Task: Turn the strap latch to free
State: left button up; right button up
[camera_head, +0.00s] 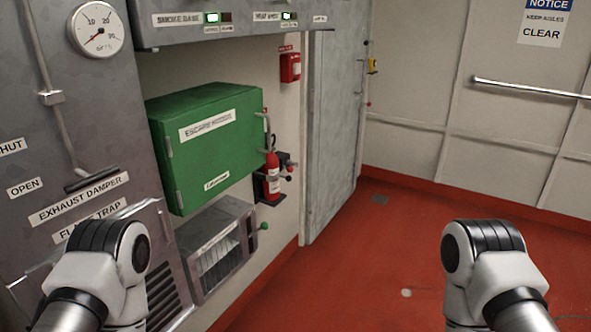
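I cannot surely pick out the strap latch. A red fire extinguisher (272,183) stands upright in a dark wall bracket (265,201), right of the green cabinet. A small dark fitting with red-tipped ends (287,166) sits just right of the extinguisher; it may be the latch, but it is too small to tell. Links of my two arms show at the lower left and lower right. Neither gripper is in the picture, so I cannot see whether they hold anything. Both visible arm parts are well apart from the extinguisher.
The green cabinet (208,145) labelled for escape hoods juts from the wall. Below it is a grey box (217,250) with a clear front and a green knob (264,226). A grey door (335,130) stands beyond. The red floor (360,270) is open ahead.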

aim_at(290, 169)
jog(key=i+l+u, duration=0.2)
jog(key=u, duration=0.25)
jog(key=i+l+u, duration=0.15)
jog(key=l+u, duration=0.3)
jog(key=i+l+u, duration=0.1)
jog(key=l, duration=0.5)
jog(key=i+l+u, duration=0.1)
jog(key=i+l, duration=0.15)
jog(key=l, duration=0.3)
jog(key=i+l, duration=0.1)
jog(key=l, duration=0.5)
jog(key=i+l+u, duration=0.15)
jog(key=l, duration=0.5)
jog(key=i+l+u, duration=0.1)
jog(key=l, duration=0.5)
jog(key=i+l+u, duration=0.1)
jog(key=l, duration=0.5)
